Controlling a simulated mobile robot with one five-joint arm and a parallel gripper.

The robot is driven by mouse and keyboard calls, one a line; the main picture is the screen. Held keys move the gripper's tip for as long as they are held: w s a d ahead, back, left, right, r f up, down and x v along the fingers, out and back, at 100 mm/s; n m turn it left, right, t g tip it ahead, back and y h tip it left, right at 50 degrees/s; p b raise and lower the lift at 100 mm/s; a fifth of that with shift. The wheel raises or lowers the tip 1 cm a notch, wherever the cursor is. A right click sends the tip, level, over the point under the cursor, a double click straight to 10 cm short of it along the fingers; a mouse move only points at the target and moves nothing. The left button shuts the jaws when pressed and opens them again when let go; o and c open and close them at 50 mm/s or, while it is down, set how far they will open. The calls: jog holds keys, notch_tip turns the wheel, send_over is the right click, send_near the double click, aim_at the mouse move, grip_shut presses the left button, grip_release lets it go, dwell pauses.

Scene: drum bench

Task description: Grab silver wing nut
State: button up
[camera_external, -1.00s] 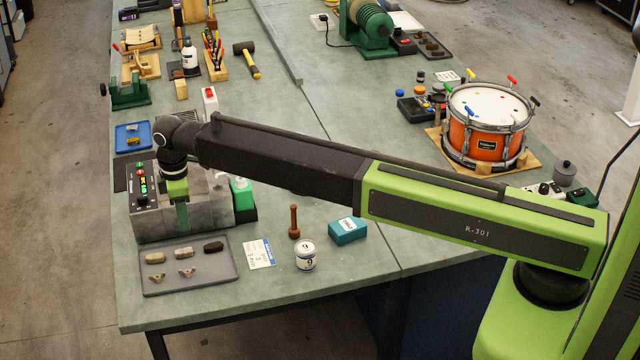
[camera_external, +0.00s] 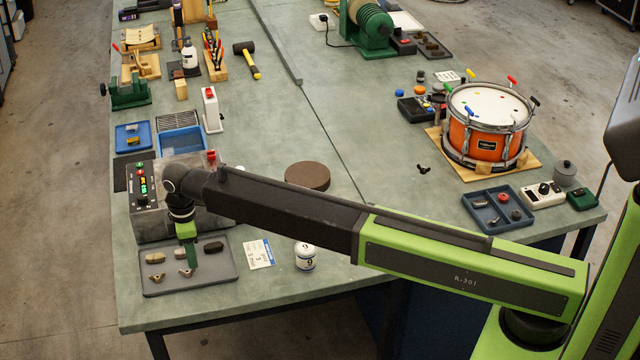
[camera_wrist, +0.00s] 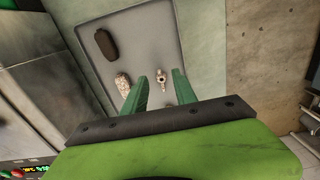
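The right-hand wing nut (camera_external: 184,273), pale and metallic, lies on the front part of the grey tray (camera_external: 226,277). A second, browner wing nut (camera_external: 157,280) lies to its left. My gripper (camera_external: 192,264) points down over the tray, close to the right-hand nut. In the wrist view the pale wing nut (camera_wrist: 161,79) appears between the tips of my two green fingers, which are apart. I see no contact. Height above the tray is hard to judge.
A speckled stone (camera_wrist: 122,84) and a dark stone (camera_wrist: 105,43) lie on the tray beside the nut. A grey control box (camera_external: 145,222) stands behind the tray.

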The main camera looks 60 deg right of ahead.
aim_at(187, 272)
notch_tip(187, 272, down, 5)
jog(key=b, duration=0.3)
jog(key=shift+r+b, duration=0.1)
jog(key=shift+b, duration=0.3)
jog(key=shift+r, duration=0.2)
grip_shut()
